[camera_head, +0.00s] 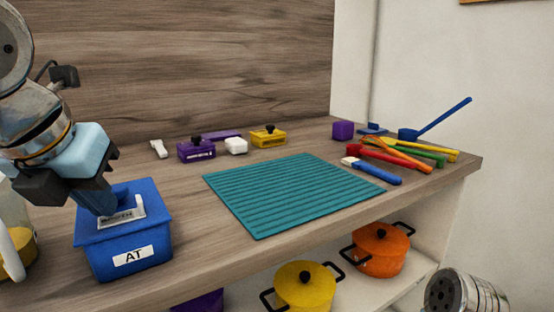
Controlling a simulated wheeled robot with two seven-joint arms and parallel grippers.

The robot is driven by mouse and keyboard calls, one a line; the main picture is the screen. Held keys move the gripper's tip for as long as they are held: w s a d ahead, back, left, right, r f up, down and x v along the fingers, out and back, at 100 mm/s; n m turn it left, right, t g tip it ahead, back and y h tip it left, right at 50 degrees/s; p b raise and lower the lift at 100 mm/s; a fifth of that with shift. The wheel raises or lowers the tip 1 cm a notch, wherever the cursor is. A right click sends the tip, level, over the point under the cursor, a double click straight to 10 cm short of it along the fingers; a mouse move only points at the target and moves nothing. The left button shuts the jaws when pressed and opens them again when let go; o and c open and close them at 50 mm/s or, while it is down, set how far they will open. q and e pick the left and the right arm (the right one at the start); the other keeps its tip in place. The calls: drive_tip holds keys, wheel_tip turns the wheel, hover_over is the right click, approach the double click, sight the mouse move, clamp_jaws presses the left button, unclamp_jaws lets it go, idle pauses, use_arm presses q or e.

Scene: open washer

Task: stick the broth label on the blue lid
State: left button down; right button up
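A blue box with a blue lid (152,193) stands at the left front of the counter. A white label reading "AT" is on its front face. A small pale label (125,216) with dark lettering, too small to read surely, lies at the top of the lid. My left gripper (99,203) points down over the lid, its fingertips at the left end of this label. Its fingers overlap in this view, so I cannot tell whether they grip the label or only touch it. My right gripper is out of view; only part of my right arm shows at bottom right.
A teal ribbed mat (290,190) covers the middle of the counter. Behind it are a purple box (196,151), a white block (236,146) and a yellow box (268,137). Several colored utensils (405,150) lie at right. Yellow (304,287) and orange (381,250) pots stand below.

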use_arm(q)
drive_tip(key=shift+f+b, duration=0.3)
drive_tip(key=shift+f, duration=0.15)
idle(0.6)
drive_tip(key=shift+f, duration=0.1)
idle(1.3)
drive_tip(key=shift+p, duration=0.35)
idle(0.6)
wheel_tip(320, 180, up, 3)
drive_tip(key=p, duration=0.2)
drive_tip(key=shift+f+p, duration=0.1)
drive_tip(key=shift+p, duration=0.3)
drive_tip(key=shift+r, duration=2.15)
